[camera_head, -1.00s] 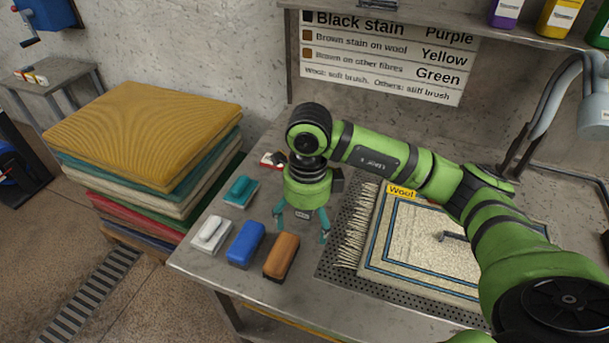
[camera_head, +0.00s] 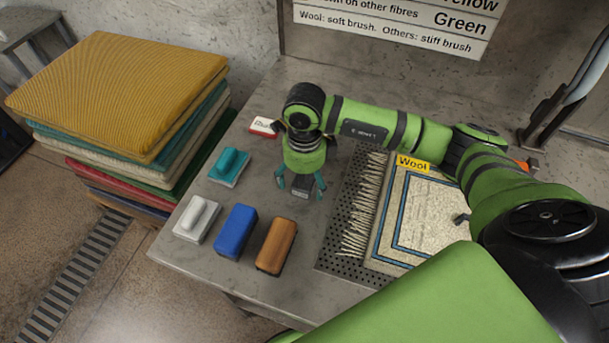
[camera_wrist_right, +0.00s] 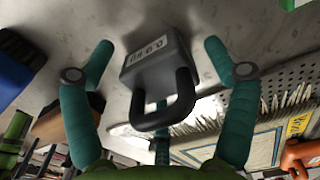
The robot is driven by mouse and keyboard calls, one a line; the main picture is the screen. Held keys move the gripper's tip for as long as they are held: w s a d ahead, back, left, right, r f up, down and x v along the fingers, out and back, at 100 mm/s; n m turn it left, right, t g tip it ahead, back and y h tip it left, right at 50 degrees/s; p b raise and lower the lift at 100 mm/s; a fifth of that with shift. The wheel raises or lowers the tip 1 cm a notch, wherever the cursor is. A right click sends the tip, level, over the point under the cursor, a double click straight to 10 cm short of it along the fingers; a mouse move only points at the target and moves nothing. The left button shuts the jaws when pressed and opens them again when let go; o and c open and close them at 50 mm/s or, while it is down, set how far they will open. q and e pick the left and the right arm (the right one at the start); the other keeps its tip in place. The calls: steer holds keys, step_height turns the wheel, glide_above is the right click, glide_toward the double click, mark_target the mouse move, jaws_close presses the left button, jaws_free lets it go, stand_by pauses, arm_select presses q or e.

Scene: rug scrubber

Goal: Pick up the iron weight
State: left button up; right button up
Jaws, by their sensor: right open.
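The iron weight (camera_wrist_right: 157,72) is a dark grey block with a loop handle and a pale label, seen in the right wrist view. It stands on the grey table, with its handle toward my gripper. My right gripper (camera_wrist_right: 160,75) is open, its teal fingers spread on either side of the weight. I cannot tell whether any finger touches it. In the head view my right gripper (camera_head: 300,186) points down at the table, just right of the brushes. There it hides most of the spot below it. My left gripper is not in view.
A teal brush (camera_head: 229,166), a white brush (camera_head: 197,218), a blue brush (camera_head: 236,231) and a brown brush (camera_head: 276,246) lie left of and in front of the gripper. A fringed rug (camera_head: 410,215) lies on a perforated plate at right. Stacked rugs (camera_head: 120,95) stand left.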

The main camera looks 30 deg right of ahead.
steer(key=shift+f, duration=0.3)
jaws_close()
steer(key=shift+r, duration=0.15)
